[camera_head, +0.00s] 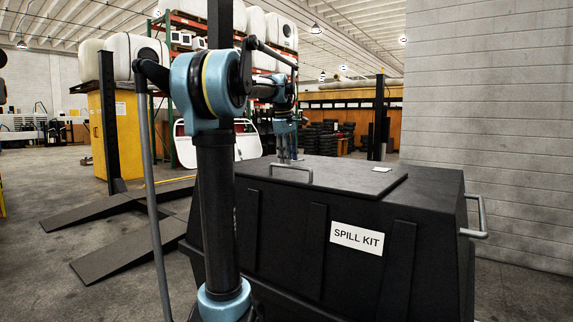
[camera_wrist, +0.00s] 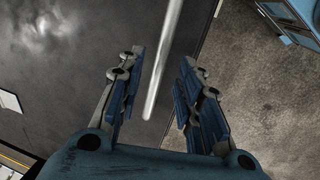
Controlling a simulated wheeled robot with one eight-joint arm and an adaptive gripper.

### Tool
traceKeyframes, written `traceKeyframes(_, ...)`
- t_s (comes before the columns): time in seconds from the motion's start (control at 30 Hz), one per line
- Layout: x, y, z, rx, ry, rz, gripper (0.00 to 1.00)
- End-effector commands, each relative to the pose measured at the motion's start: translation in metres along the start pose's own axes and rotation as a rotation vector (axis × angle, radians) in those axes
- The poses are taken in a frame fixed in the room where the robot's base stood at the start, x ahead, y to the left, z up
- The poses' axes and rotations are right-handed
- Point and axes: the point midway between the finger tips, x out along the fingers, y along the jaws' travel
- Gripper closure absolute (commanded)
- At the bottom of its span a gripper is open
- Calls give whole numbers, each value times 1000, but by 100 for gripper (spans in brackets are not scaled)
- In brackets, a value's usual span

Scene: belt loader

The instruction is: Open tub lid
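The tub is a large black box (camera_head: 285,225) with a white "SPILL KIT" label on its front. Its flat dark lid (camera_head: 345,183) lies shut on top and also fills the left of the wrist view (camera_wrist: 75,70). A metal bar handle (camera_head: 292,168) sits at the lid's front edge. My gripper (camera_head: 287,153) is just above this handle, pointing down. In the wrist view my gripper (camera_wrist: 161,62) is open, and the handle bar (camera_wrist: 160,85) runs between its fingers with a gap on both sides. How deep the bar lies between them is hard to tell.
A side handle (camera_head: 480,218) sticks out at the tub's right end, near a grey block wall (camera_head: 490,110). Dark ramps (camera_head: 125,240) lie on the floor to the left. A yellow cabinet (camera_head: 115,135) and shelving stand behind. My arm hides part of the tub's left side.

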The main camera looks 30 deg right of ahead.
Motion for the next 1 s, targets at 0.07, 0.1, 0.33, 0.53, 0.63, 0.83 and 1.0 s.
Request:
traceKeyframes(0.07,10,0,0,0,0,0,67)
traceKeyframes(0.1,14,0,0,0,0,0,67)
traceKeyframes(0.33,25,0,0,0,0,0,67)
traceKeyframes(0.53,25,0,0,0,0,0,67)
traceKeyframes(0.63,25,0,0,0,0,0,78)
traceKeyframes(0.83,25,0,0,0,0,0,100)
traceKeyframes(1.0,23,-1,-2,-2,1,-4,100)
